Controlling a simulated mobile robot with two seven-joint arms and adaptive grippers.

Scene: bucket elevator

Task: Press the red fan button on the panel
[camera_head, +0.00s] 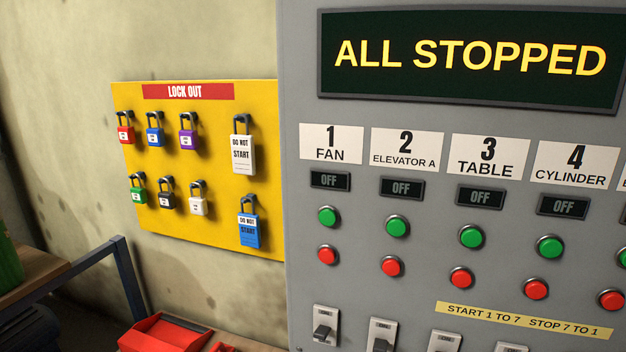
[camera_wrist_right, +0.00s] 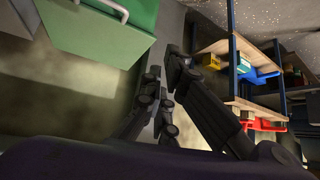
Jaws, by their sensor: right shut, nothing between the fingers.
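The grey control panel (camera_head: 300,110) fills the right half of the head view. The red fan button (camera_head: 327,255) is the leftmost red button, directly below the green fan button (camera_head: 327,216). Above them are a label reading 1 FAN (camera_head: 331,144) and a small display reading OFF (camera_head: 330,180). Nothing covers the red button. My right gripper (camera_wrist_right: 164,66) shows only in the right wrist view, shut and empty. The panel's buttons do not show in that view, so its distance from the red button cannot be told. My left gripper is not in view.
A large display (camera_head: 470,58) reads ALL STOPPED. More green and red buttons stand right of the fan column, with switches (camera_head: 325,326) below. A yellow lockout board (camera_head: 215,215) with padlocks hangs left. Blue-posted shelving (camera_wrist_right: 232,30) shows in the wrist view.

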